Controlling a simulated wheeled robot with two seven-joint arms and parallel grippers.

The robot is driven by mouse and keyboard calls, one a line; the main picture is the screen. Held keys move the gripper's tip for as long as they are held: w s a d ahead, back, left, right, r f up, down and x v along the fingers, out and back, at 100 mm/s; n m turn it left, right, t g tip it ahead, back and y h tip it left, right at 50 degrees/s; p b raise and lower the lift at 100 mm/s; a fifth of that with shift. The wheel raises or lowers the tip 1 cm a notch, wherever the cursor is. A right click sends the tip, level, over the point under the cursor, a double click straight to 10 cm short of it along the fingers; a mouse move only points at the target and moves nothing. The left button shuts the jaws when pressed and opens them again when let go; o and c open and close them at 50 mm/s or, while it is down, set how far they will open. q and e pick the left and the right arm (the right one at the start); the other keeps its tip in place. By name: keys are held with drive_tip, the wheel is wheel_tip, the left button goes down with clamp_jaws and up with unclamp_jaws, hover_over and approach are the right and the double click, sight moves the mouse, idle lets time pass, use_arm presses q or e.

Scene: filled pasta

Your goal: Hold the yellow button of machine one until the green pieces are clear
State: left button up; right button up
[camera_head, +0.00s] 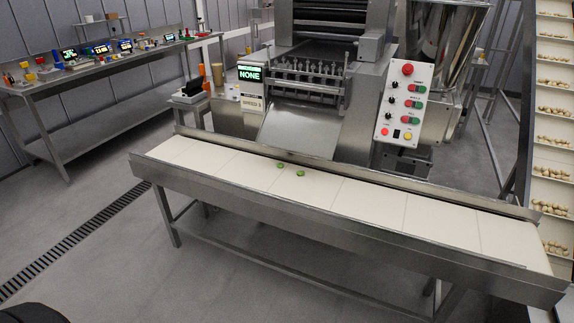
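Two small green pieces, one (280,166) and another (300,173), lie close together on the white conveyor belt (372,200), near its back side below the machine's chute. The steel machine (345,110) stands behind the belt. Its white control panel (399,100) faces me right of the chute, and a yellow button (408,135) sits at its lower right. A label naming the machine is not readable. Neither gripper is in view, and nothing touches the button.
The panel also has a red knob (408,69) and several other controls. Sloping trays of pale pieces (553,115) rise at the right. A cluttered steel bench (100,66) stands at the back left. Floor left of the conveyor is clear.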

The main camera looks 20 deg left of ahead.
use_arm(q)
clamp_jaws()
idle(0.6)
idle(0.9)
